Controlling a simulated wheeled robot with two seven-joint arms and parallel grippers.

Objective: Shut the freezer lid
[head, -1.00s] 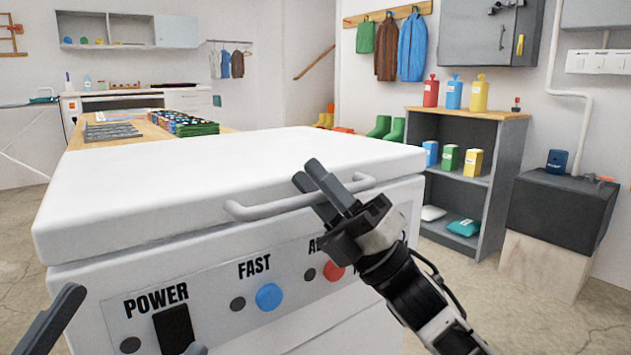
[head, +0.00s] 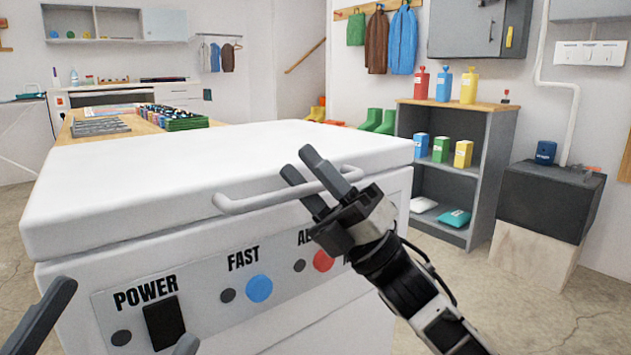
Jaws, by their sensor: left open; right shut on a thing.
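The white freezer (head: 340,310) stands in front of me, with POWER, FAST and other labelled controls on its front panel. Its thick white lid (head: 210,160) lies down, nearly level, over the body, with a thin dark seam below it. Whether it is fully seated I cannot tell. A grey bar handle (head: 255,201) is on the lid's front edge. My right gripper (head: 298,163) is shut on this handle near its right end, its fingertips pointing up past the bar. My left gripper (head: 125,315) is open and empty at the lower left, in front of the panel, partly out of frame.
A grey shelf unit (head: 502,150) with bottles and bags stands to the right, beside a dark box (head: 545,208) on a pale block. A wooden table (head: 80,138) with flat items is behind the freezer. Floor between freezer and shelf is clear.

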